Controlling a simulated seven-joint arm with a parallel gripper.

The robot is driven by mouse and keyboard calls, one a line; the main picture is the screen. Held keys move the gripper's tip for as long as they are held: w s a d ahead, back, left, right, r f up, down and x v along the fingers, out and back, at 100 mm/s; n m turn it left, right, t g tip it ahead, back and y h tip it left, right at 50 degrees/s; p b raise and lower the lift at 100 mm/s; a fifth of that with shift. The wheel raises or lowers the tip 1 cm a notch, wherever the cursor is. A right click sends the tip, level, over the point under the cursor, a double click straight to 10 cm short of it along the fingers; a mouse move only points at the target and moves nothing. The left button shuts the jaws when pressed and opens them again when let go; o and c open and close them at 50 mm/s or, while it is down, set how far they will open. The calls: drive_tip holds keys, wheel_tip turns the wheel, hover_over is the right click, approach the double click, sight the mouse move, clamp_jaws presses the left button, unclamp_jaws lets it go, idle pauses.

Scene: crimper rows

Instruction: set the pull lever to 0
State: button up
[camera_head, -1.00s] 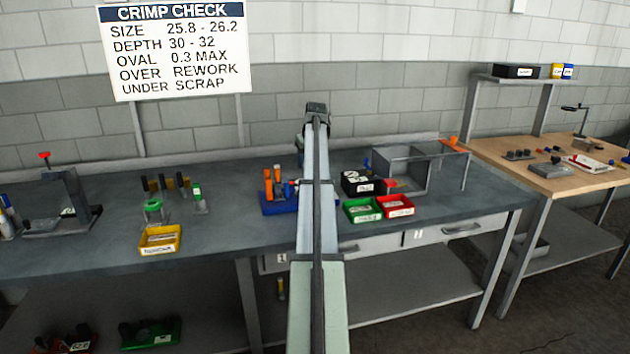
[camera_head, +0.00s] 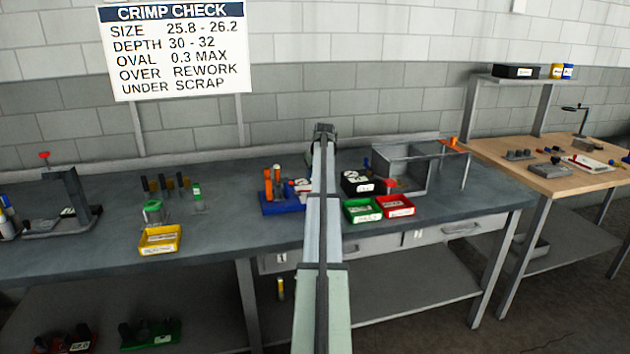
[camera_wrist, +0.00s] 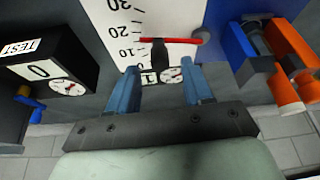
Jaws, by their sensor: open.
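In the wrist view the pull lever (camera_wrist: 170,41) is a red crossbar on a dark stem, in front of a white scale plate (camera_wrist: 122,22) marked 10, 20 and 30. The bar's left end shows between the 10 and 20 marks. My gripper (camera_wrist: 162,70) is open, its two blue fingers apart, with the dark stem seen between and just beyond the tips. I cannot tell whether they touch it. A small round dial (camera_wrist: 171,75) sits below the scale's low end. In the head view my arm hides the gripper and most of the lever.
A black TEST box with a dial (camera_wrist: 45,70) is left of the fingers in the wrist view. A blue rack (camera_head: 282,205) with orange-handled tools (camera_head: 268,184) stands close on the other side. Green (camera_head: 362,211) and red (camera_head: 396,206) bins stand right of my arm.

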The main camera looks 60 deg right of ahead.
drive_tip(key=shift+x, duration=1.45)
drive_tip(key=shift+c, duration=0.2)
clamp_jaws()
